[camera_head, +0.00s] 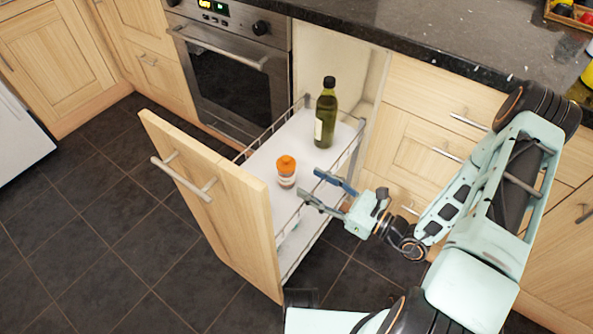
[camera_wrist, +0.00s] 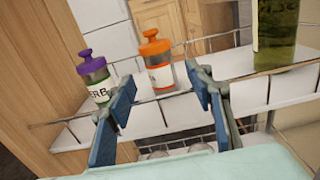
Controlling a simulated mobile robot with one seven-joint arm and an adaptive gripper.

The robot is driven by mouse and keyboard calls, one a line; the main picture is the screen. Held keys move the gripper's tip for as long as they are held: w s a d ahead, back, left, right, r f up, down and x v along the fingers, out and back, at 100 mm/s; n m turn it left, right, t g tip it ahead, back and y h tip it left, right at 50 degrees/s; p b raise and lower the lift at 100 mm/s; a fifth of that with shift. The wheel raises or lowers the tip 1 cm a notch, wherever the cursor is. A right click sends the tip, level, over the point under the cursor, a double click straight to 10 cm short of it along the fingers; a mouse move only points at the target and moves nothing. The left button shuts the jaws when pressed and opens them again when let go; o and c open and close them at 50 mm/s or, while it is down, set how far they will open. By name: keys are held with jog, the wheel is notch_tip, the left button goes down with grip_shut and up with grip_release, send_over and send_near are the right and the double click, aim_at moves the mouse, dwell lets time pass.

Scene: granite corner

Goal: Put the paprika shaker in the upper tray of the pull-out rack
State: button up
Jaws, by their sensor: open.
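The pull-out rack is open, and its white upper tray (camera_head: 262,160) has wire rails. An orange-capped shaker (camera_head: 287,171) with a pale label stands upright on this tray; it also shows in the wrist view (camera_wrist: 157,62). Its label is not readable, so I take it as the paprika shaker by its orange colour. My gripper (camera_head: 308,183) is open and empty at the tray's right-hand rail. In the wrist view the fingers (camera_wrist: 158,80) point at the orange shaker, which stands beyond the tips, apparently untouched.
A purple-capped shaker (camera_wrist: 93,74), label ending "ERB", stands left of the orange one in the wrist view. A green bottle (camera_head: 326,113) stands deeper in the tray. The wooden front panel (camera_head: 215,205) closes the near end. Clear glassware (camera_wrist: 200,147) shows below the tray.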

jog(key=shift+v, duration=1.65)
jog(key=shift+r, duration=0.1)
